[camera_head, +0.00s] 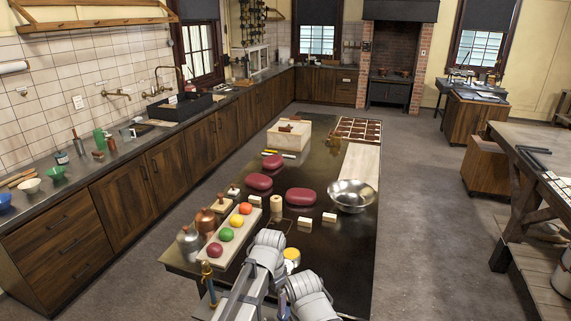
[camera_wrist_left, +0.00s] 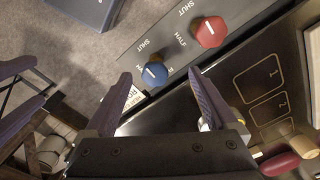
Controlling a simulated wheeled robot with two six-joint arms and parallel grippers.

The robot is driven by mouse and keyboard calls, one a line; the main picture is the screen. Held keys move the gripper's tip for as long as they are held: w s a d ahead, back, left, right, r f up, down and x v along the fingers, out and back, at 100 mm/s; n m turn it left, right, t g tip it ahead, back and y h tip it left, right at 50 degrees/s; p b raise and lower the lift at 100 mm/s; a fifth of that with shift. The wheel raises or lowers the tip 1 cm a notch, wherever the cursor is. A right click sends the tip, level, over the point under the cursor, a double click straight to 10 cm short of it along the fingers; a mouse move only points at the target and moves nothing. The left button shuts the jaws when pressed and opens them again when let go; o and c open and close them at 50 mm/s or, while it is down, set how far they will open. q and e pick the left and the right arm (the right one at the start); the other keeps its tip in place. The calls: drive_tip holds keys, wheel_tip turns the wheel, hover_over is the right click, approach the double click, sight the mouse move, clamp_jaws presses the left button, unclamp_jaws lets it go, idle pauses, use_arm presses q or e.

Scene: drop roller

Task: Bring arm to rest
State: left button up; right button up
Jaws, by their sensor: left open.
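My left gripper (camera_wrist_left: 160,75) is open in the left wrist view, with its two dark fingers apart and nothing held between them. A blue knob (camera_wrist_left: 155,74) on a grey panel shows in the gap between the fingertips; I see no finger touching it. In the head view my grey left arm (camera_head: 265,262) is low at the front of the dark table (camera_head: 335,245); its fingers are hard to make out there. My right gripper cannot be made out.
A red knob (camera_wrist_left: 210,32) sits on the same lettered panel. On the table are a tray of coloured balls (camera_head: 247,225), a steel bowl (camera_head: 351,195), red oval pads (camera_head: 301,196), small blocks and metal bottles (camera_head: 190,242). Open floor lies right of the table.

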use_arm(q)
drive_tip(key=s+a+n, duration=0.8)
drive_tip(key=a+n, duration=0.2)
drive_tip(key=a, duration=0.3)
drive_tip(key=s+d+f+m+y+b, duration=0.1)
drive_tip(key=s+d+f+m+b, duration=0.2)
drive_tip(key=d, duration=0.7)
drive_tip(key=shift+s+d+f+b, duration=0.3)
drive_tip(key=shift+s+f+b, duration=0.65)
drive_tip(key=shift+s, duration=0.7)
